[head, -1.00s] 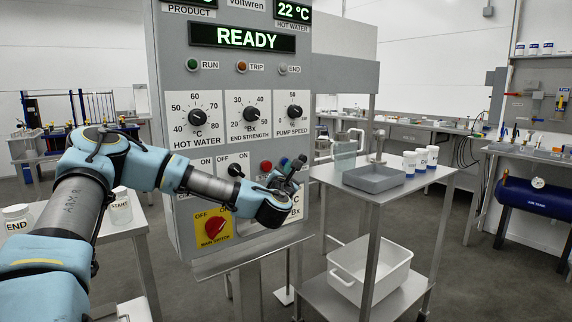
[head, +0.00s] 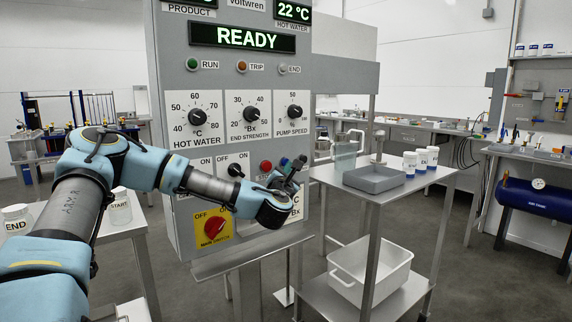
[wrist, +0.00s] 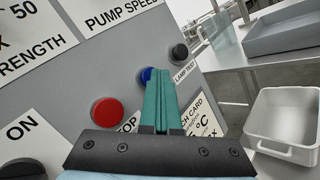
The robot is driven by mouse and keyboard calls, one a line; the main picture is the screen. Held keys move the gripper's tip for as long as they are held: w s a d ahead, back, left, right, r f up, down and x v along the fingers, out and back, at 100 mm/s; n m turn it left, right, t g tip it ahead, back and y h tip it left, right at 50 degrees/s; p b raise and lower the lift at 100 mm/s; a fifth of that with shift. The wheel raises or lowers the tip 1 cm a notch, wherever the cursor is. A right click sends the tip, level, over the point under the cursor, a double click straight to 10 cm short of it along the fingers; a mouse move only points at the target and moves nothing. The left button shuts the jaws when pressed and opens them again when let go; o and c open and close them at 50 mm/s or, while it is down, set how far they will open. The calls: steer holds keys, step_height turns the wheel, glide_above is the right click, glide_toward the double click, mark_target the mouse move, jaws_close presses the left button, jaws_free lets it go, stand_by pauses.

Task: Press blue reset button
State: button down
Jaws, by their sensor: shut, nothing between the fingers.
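The blue button (wrist: 147,74) is on the grey panel, between a red button (wrist: 107,112) and a black button (wrist: 179,52). In the wrist view my gripper (wrist: 163,72) has its teal fingers together, pointing at the panel. They cover the right part of the blue button, and whether they touch it I cannot tell. In the head view my gripper (head: 299,162) is in front of the panel's lower right, right of the red button (head: 265,166), with the blue button (head: 284,161) small and close beside the fingers.
The panel (head: 175,120) reads READY, with dials above and a red main switch (head: 215,226) on a yellow plate below. A steel table (head: 435,179) with a grey tray (head: 374,179) and white jars stands at right. A white bin (head: 369,273) sits on its lower shelf.

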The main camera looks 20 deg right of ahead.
steer(key=shift+s+d+b, duration=0.15)
steer(key=shift+s+d, duration=0.05)
steer(key=shift+s, duration=0.75)
steer(key=shift+s+d+b, duration=0.1)
steer(key=shift+s+d, duration=0.05)
steer(key=shift+s, duration=0.85)
steer(key=shift+s+d+b, duration=0.15)
steer(key=shift+s+d, duration=0.05)
steer(key=shift+s, duration=0.75)
steer(key=s+f+m+g+h+p, duration=0.1)
steer(key=s+f+m+g, duration=0.3)
steer(key=f+m+g, duration=0.65)
steer(key=a+f+m+y+p, duration=0.1)
steer(key=a+f+m+y, duration=0.3)
steer(key=a+m, duration=0.7)
steer(key=s+a+r+g+y, duration=0.1)
steer(key=s+a+y, duration=0.15)
steer(key=a, duration=0.75)
steer(key=s+a+y, duration=0.1)
steer(key=a+y, duration=0.2)
steer(key=a, duration=0.7)
steer(key=s+a+r+m+g+y+p, duration=0.1)
steer(key=s+a+r+g+y, duration=0.1)
steer(key=s+a, duration=0.7)
steer(key=a+r+g, duration=0.1)
steer(key=a+r, duration=0.1)
steer(key=a, duration=0.2)
steer(key=shift+r, duration=0.15)
